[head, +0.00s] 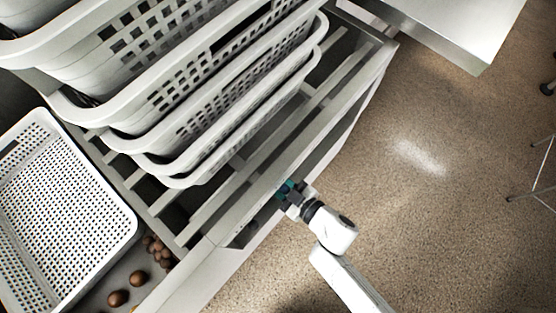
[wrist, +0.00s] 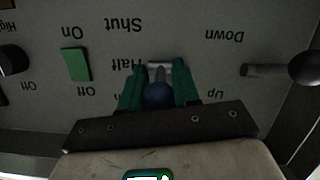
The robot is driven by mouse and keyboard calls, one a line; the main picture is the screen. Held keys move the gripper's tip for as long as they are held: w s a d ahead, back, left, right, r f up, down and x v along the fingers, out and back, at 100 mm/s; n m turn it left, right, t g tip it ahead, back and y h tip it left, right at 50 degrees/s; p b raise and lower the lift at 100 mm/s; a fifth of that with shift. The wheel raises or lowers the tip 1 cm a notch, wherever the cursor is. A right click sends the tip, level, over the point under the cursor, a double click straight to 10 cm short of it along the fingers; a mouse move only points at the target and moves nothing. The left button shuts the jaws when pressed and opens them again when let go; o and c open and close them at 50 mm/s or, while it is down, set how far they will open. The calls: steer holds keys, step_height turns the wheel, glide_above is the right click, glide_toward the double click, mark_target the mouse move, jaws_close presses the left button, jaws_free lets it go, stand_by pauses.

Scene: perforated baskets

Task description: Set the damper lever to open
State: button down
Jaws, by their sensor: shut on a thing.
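In the wrist view, a panel shows upside-down labels. The damper lever has a blue ball knob (wrist: 157,97) and a short metal stem beside the word "Half", with "Shut" printed above it in the picture. No "Open" label shows; the gripper covers that part of the panel. My gripper (wrist: 158,84) has its green fingers on both sides of the knob, shut on it. In the head view, my gripper (head: 287,190) is at the outer face of the grey frame; the lever is hidden there.
A green switch (wrist: 75,64) by "On" and "Off", a dark knob (wrist: 12,57) by "High", and a dark-knobbed lever (wrist: 305,68) by "Up" and "Down" flank it. Stacked baskets (head: 185,120), a white basket (head: 60,200) and brown round things (head: 118,298) lie left.

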steer(key=shift+w+a+r+g+h+p, duration=0.15)
steer(key=shift+r+g+h+p, duration=0.4)
steer(key=shift+p, duration=1.85)
steer(key=shift+s+a+r+g+h+p, duration=0.15)
steer(key=shift+r+g+h+p, duration=0.4)
steer(key=shift+p, duration=1.85)
steer(key=shift+f+h+p, duration=0.1)
steer(key=shift+h+p, duration=0.2)
steer(key=shift+p, duration=0.1)
steer(key=shift+w+a+g+h+p, duration=0.2)
steer(key=shift+g+h+p, duration=0.25)
steer(key=shift+p, duration=0.85)
steer(key=c, duration=0.9)
jaws_free()
steer(key=shift+d, duration=0.1)
steer(key=shift+o, duration=0.2)
steer(key=shift+d+f, duration=0.1)
steer(key=shift+d, duration=0.1)
